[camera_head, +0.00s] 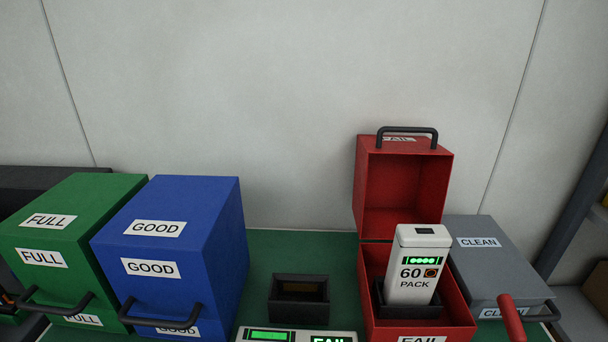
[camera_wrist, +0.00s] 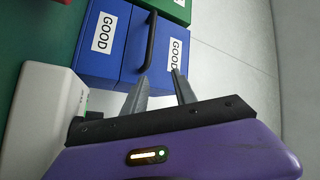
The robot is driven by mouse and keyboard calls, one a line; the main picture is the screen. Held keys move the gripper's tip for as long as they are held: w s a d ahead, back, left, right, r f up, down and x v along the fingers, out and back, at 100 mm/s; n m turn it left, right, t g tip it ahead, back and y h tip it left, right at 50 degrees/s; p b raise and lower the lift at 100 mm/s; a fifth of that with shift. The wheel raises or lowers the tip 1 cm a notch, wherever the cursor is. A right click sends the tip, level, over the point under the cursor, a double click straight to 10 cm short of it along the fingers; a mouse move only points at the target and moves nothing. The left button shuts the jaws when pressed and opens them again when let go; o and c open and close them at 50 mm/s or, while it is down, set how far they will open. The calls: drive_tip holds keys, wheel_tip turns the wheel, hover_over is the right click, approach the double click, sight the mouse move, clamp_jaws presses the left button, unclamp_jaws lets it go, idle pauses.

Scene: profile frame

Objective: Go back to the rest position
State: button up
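My gripper (camera_wrist: 160,75) shows in the wrist view with its two grey fingers apart and nothing between them. Beyond the fingers is the blue GOOD box (camera_wrist: 105,40) with its dark handle. My gripper is not visible in the head view. In the head view, a white 60 PACK battery (camera_head: 411,285) with a lit green display stands upright in a dark holder inside the open red box (camera_head: 404,183). The blue GOOD box (camera_head: 165,250) and the green FULL box (camera_head: 85,205) stand closed at the left.
A closed grey CLEAN box (camera_head: 490,262) stands right of the red box. An empty-looking dark holder (camera_head: 299,300) sits mid-table, behind a white device (camera_head: 297,335) with a FAIL screen. A red bar (camera_head: 511,318) shows at lower right. Green tabletop (camera_head: 300,250) is bare near the wall.

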drive_tip(key=s+d+f+n+h+p, duration=0.1)
drive_tip(key=s+d+h, duration=0.1)
drive_tip(key=d, duration=0.4)
drive_tip(key=s+d+f+n+t+h, duration=0.1)
drive_tip(key=s+d+h, duration=0.1)
drive_tip(key=d, duration=0.5)
drive_tip(key=s+d+n+h+p, duration=0.1)
drive_tip(key=s+d+h, duration=0.2)
drive_tip(key=d, duration=0.4)
drive_tip(key=shift+s+f+p, duration=0.3)
drive_tip(key=shift+s+f, duration=0.1)
drive_tip(key=shift+s, duration=0.05)
drive_tip(key=s+d+g+h+p, duration=0.3)
drive_tip(key=s+d+h, duration=0.3)
drive_tip(key=s+d, duration=0.7)
drive_tip(key=shift+s+d+n, duration=0.3)
drive_tip(key=shift+s, duration=0.9)
